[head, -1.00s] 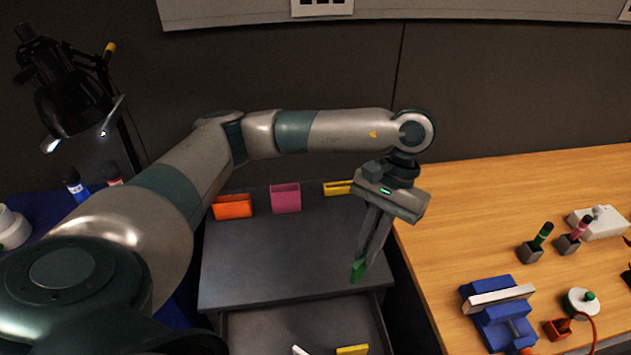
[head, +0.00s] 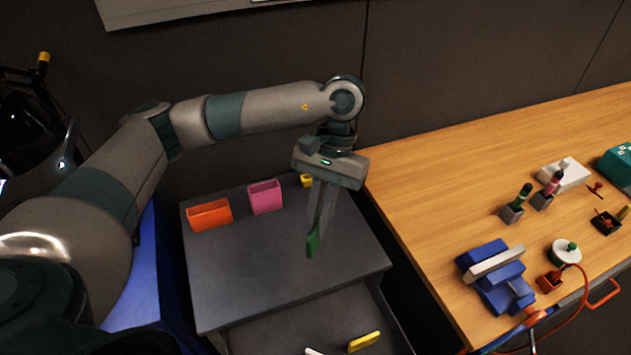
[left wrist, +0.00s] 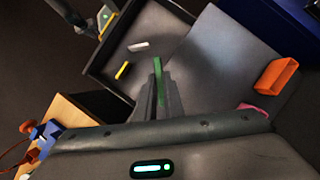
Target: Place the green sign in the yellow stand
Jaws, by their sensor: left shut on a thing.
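My left gripper (head: 316,233) is shut on the green sign (head: 312,245) and holds it above the grey cabinet top. The sign also shows in the left wrist view (left wrist: 159,78), upright between the fingertips. The yellow stand (head: 306,180) is at the back of the cabinet top, partly hidden behind my left gripper. It stands right of the pink stand (head: 265,197) and the orange stand (head: 209,215). My right gripper is not in view.
The cabinet (head: 225,264) has an open drawer (head: 330,335) holding a yellow sign (head: 364,342) and a white piece (head: 314,352). A wooden table (head: 430,200) at the right bears a blue vise (head: 495,275) and several small items. The cabinet top's middle is clear.

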